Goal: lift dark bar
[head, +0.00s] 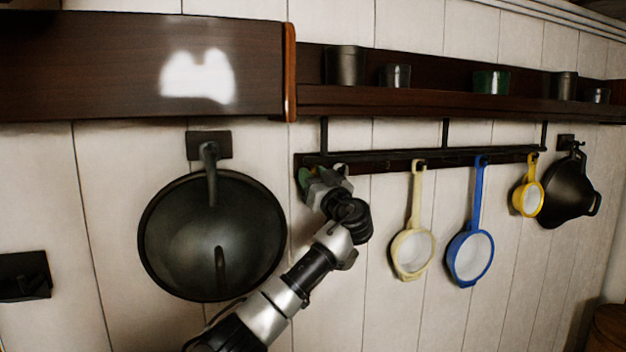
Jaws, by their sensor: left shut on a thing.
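The dark bar (385,158) is a long, narrow rail against the pale plank wall, below the shelf. Thin dark uprights run between it and the shelf. Its left end is beside my left gripper (322,174), which comes up from below. The gripper is shut on the bar near that left end, though the gripper body hides much of the contact. A yellow-handled strainer (412,248), a blue one (471,254) and a small yellow one (528,198) hang from the bar. My right gripper is not in view.
A large dark wok (180,240) hangs left of my arm, close to it. A dark pan (567,190) hangs at the right. The shelf (430,99) above carries several cups. A dark wooden cabinet (110,65) fills the upper left. Wall below the strainers is clear.

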